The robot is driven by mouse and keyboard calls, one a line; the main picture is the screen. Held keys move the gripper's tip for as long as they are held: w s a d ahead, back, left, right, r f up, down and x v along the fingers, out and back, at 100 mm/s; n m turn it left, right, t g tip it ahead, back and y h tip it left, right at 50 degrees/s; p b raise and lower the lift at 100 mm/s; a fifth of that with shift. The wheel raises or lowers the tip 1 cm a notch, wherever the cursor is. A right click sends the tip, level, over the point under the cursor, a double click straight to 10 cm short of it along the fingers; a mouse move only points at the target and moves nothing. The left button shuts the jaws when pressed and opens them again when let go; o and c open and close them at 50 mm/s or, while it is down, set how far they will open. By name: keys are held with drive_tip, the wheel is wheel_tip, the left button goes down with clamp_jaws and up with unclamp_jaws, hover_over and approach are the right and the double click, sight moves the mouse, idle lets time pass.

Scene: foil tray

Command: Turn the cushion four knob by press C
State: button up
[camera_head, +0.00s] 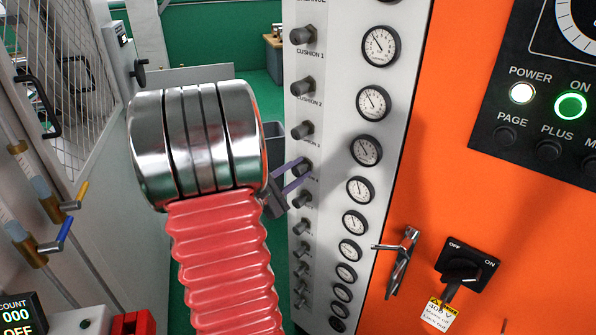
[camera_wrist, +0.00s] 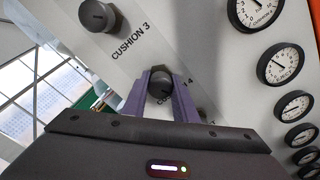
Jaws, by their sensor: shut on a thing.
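The cushion four knob (camera_head: 303,168) is a dark round knob on the light panel, fourth below the label at the top. In the wrist view the same knob (camera_wrist: 160,87) sits between the two purple fingers of my gripper (camera_wrist: 160,84). Its label is partly hidden by the fingers, with a "4" showing beside them. My gripper (camera_head: 298,176) also shows in the head view, reaching the panel from the left, shut on the knob. The knob's pointer direction is too small to read surely.
The cushion 3 knob (camera_wrist: 97,15) is just above, and more knobs run below in the same column. Round gauges (camera_head: 360,190) line the panel to the right. An orange cabinet (camera_head: 470,200) carries a black rotary switch (camera_head: 467,268) and a metal handle (camera_head: 402,262).

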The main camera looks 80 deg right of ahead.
drive_tip(key=shift+f+n, duration=0.3)
drive_tip(key=shift+n, duration=0.6)
drive_tip(key=o, duration=1)
drive_tip(key=shift+r, duration=0.15)
drive_tip(key=shift+o, duration=0.2)
drive_tip(key=shift+w+a, duration=0.1)
drive_tip(key=v, duration=1.3)
drive_tip(key=shift+w+a, duration=0.2)
drive_tip(key=shift+a, duration=0.05)
